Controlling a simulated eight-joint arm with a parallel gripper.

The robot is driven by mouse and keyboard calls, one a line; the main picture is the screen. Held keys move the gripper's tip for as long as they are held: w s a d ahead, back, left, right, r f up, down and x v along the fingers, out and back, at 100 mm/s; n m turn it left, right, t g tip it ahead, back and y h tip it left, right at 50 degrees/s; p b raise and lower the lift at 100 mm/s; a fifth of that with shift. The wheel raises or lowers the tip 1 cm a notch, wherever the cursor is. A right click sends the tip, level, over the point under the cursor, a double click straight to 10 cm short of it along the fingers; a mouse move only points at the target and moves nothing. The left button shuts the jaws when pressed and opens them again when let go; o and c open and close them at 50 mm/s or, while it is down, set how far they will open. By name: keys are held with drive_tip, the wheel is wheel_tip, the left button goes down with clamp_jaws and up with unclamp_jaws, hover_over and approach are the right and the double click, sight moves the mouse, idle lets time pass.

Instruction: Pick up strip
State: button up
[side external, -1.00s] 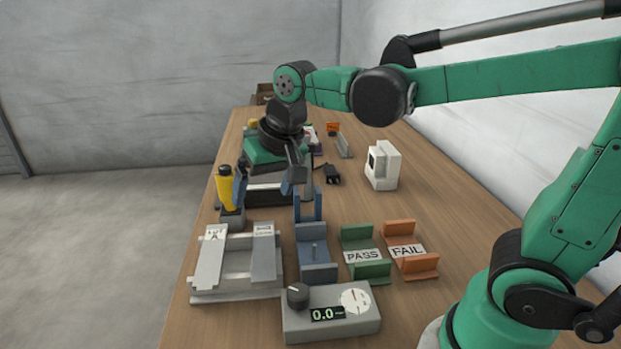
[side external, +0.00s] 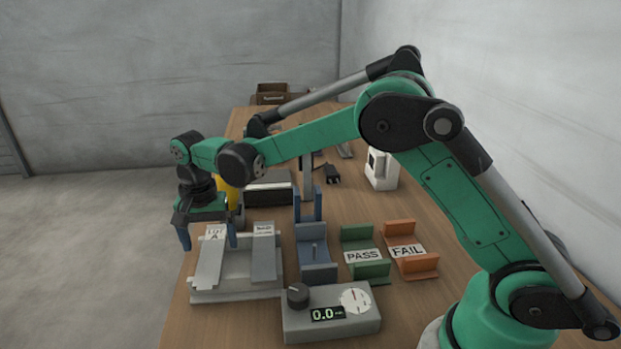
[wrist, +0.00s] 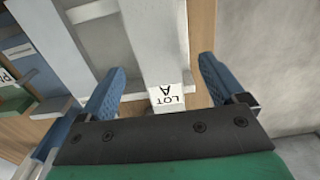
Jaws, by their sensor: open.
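The strip marked LOT A (side external: 209,266) is a long light-grey piece lying on the left side of a grey rack (side external: 236,295). My gripper (side external: 208,240) is open and empty over the labelled end, one blue finger on each side. In the wrist view my gripper (wrist: 162,66) shows clear gaps on both sides of the strip. I cannot tell the exact height of the fingertips.
A second labelled strip (side external: 263,250) lies on the rack's right side. A blue fixture (side external: 316,252), a green PASS holder (side external: 364,255) and an orange FAIL holder (side external: 411,250) stand to the right. A grey gauge box (side external: 332,314) is in front. A yellow bottle (side external: 229,197) stands behind my gripper.

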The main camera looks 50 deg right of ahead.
drive_tip(key=shift+f, duration=0.6)
clamp_jaws()
